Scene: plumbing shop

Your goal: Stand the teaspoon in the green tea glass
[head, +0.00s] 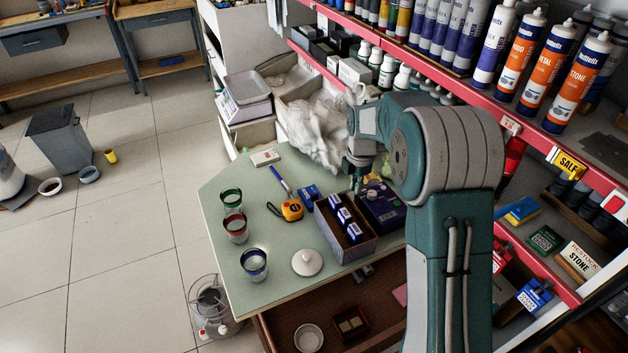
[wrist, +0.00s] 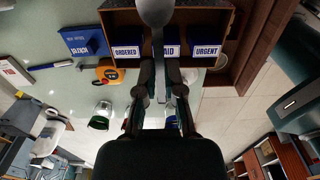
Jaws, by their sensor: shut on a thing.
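The green tea glass (head: 231,200) stands on the pale green worktop in the head view, the farthest in a row of three glasses. A glass (wrist: 101,116) with a green band shows left of my fingers in the wrist view. My gripper (wrist: 161,80) is shut on the teaspoon (wrist: 155,12), whose bowl points to the top of the picture and whose handle runs down between the fingertips. In the head view my gripper (head: 357,180) is mostly hidden by my arm, over the back right of the worktop, well right of the green glass. I cannot make out the spoon there.
The red glass (head: 236,229) and blue glass (head: 253,264) stand close in front. A tape measure (head: 291,210), a blue pen (head: 281,178), a box with labelled compartments (head: 347,246) and a white lid (head: 307,262) lie on the worktop (head: 222,281). Shelves bound the right.

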